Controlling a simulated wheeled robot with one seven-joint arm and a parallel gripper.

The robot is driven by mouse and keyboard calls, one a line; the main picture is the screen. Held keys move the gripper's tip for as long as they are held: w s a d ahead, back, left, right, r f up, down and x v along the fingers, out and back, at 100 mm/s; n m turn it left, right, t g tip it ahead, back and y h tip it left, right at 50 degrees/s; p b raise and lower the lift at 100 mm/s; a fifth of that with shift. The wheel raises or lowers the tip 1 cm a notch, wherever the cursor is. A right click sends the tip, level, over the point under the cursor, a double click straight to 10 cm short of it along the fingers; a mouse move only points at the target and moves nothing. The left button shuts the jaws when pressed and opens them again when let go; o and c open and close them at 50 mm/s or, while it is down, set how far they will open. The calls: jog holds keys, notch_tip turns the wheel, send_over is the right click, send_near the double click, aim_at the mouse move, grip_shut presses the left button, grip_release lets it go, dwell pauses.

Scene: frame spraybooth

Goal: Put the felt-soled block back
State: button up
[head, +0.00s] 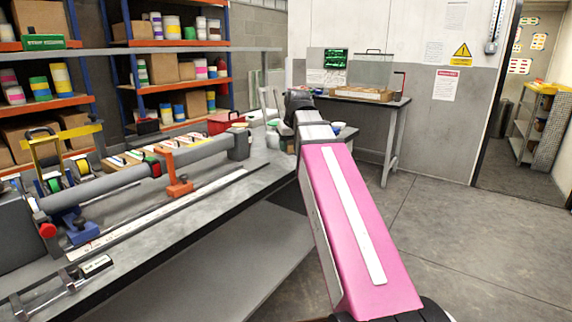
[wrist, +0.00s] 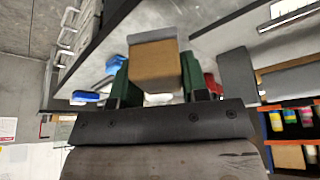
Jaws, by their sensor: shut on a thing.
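In the wrist view, a tan, wood-coloured block (wrist: 155,66) with a grey layer on its far end is held between the two green-padded fingers of my gripper (wrist: 154,82). The grey layer looks like the felt sole. My gripper is shut on the block. In the head view my pink arm reaches forward to the far end of the long workbench (head: 215,222). The gripper and the block are hidden there behind the arm.
The workbench carries a long grey tube rig (head: 110,180) with an orange support (head: 178,172). A red box (head: 225,121) is near its far end. A side table (head: 398,101) with a shallow wooden tray (head: 361,94) stands by the wall. The floor at right is clear.

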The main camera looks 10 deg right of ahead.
jog(key=n, duration=0.2)
jog(key=a+r+n+y, duration=0.1)
jog(key=n, duration=0.1)
jog(key=n+g+y, duration=0.1)
jog(key=n, duration=0.1)
jog(key=shift+s+a+r, duration=0.15)
jog(key=shift+s+r, duration=0.15)
jog(key=shift+r, duration=0.05)
jog(key=r+n+g+y, duration=0.1)
jog(key=r+n+g, duration=0.1)
jog(key=n, duration=0.3)
send_over(285, 162)
jog(key=d, duration=0.1)
notch_tip(285, 162, down, 7)
jog(key=shift+d+f, duration=0.1)
jog(key=shift+f, duration=2.1)
jog(key=o, duration=0.8)
jog(key=shift+o, duration=0.2)
jog(key=v, duration=1.2)
jog(key=shift+s, duration=0.25)
jog(key=shift+d, duration=0.1)
